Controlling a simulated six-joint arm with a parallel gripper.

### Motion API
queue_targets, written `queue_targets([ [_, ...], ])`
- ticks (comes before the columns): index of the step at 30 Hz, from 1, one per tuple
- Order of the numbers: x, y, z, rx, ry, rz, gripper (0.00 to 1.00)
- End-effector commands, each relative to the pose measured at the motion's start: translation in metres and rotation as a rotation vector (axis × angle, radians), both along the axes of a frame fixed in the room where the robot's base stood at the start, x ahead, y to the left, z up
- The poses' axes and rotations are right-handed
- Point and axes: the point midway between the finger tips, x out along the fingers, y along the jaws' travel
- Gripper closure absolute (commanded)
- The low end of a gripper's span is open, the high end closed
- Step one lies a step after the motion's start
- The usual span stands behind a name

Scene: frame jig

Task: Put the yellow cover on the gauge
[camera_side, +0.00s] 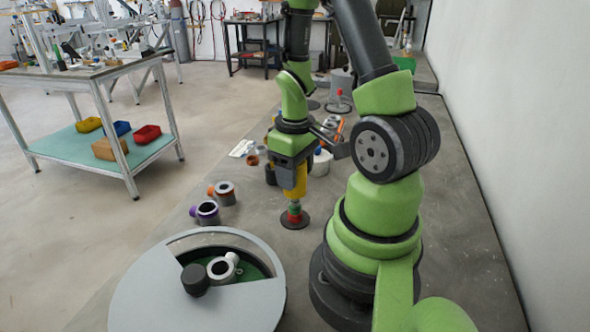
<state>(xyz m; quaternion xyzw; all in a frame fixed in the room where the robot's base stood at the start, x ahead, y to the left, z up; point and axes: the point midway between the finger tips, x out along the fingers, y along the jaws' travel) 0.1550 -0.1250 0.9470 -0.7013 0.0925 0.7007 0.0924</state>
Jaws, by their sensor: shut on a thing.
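My gripper (292,165) points straight down in the middle of the view and is shut on the yellow cover (296,190). Directly below the cover stands a small upright red and green piece on a dark round base (294,220), which looks like the gauge (294,214). The cover's lower end is at or just above the top of this piece. I cannot tell from this angle whether they touch. The fingertips and the inside of the cover are hidden.
A round grey table (150,295) with an opening stands in front, with a dark cylinder (195,280) and a pale ring part (223,268). Ring parts with purple (207,212) and orange (224,192) lie left of the gauge. More parts crowd behind my gripper.

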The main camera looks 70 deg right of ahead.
Motion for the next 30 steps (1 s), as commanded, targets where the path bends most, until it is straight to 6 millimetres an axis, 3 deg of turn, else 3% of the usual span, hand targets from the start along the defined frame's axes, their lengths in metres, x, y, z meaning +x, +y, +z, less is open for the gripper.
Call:
queue_targets([
  [30, 0.0, 0.0, -0.034, 0.001, 0.002, -0.001, 0.71],
])
